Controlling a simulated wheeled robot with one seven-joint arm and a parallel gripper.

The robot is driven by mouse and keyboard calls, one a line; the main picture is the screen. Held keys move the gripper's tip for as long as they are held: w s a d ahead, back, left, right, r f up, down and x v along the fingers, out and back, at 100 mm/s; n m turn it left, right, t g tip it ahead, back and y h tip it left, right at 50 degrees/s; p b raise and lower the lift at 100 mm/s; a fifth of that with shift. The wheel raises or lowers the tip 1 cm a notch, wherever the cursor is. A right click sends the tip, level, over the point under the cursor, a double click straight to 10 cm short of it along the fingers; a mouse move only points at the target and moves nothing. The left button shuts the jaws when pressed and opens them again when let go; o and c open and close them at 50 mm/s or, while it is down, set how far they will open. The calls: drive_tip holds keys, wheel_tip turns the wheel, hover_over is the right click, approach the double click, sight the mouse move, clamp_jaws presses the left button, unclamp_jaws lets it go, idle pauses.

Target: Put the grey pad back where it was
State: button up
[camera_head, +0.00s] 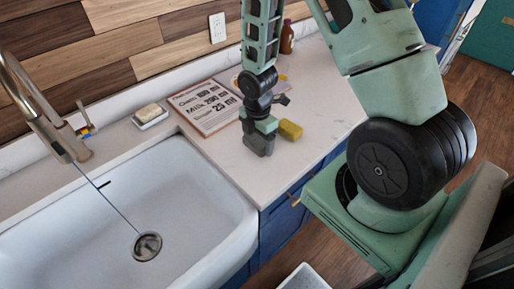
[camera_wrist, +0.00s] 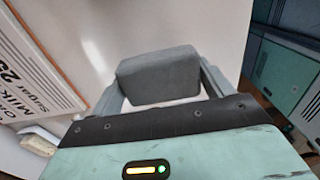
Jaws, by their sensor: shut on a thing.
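The grey pad (camera_wrist: 158,76) is a small block with rounded edges, between the two fingers of my gripper in the wrist view. My gripper (camera_head: 259,148) is shut on it and points down at the white counter (camera_head: 322,85), right of the sink. In the head view the pad and the grey fingers blend together, low over the counter. I cannot tell whether the pad touches the counter.
A yellow sponge (camera_head: 290,130) lies just right of my gripper. A lettered board (camera_head: 208,106) lies behind it to the left. A soap dish (camera_head: 151,118), the white sink (camera_head: 190,205) and the tap (camera_head: 45,110) are further left. A brown bottle (camera_head: 287,37) stands at the back.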

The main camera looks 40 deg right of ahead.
sight(258, 139)
drive_tip(key=shift+f+p, duration=0.5)
drive_tip(key=shift+f, duration=1.75)
drive_tip(key=shift+f, duration=0.15)
drive_tip(key=o, duration=0.9)
drive_tip(key=shift+c, duration=0.2)
wheel_tip(258, 139, up, 12)
drive_tip(key=shift+r+b, duration=0.1)
drive_tip(key=shift+b, duration=1.05)
drive_tip(key=s+a+r+m, duration=0.4)
drive_tip(key=a+r, duration=0.4)
drive_tip(key=a, duration=0.4)
drive_tip(key=s+a+r+m, duration=0.3)
drive_tip(key=s+a, duration=0.2)
drive_tip(key=s, duration=0.2)
drive_tip(key=s+a+r+m, duration=0.3)
drive_tip(key=s+a, duration=0.2)
drive_tip(key=s, duration=0.2)
drive_tip(key=shift+a+m+y, duration=0.3)
drive_tip(key=shift+a+m, duration=0.05)
drive_tip(key=shift+m, duration=0.05)
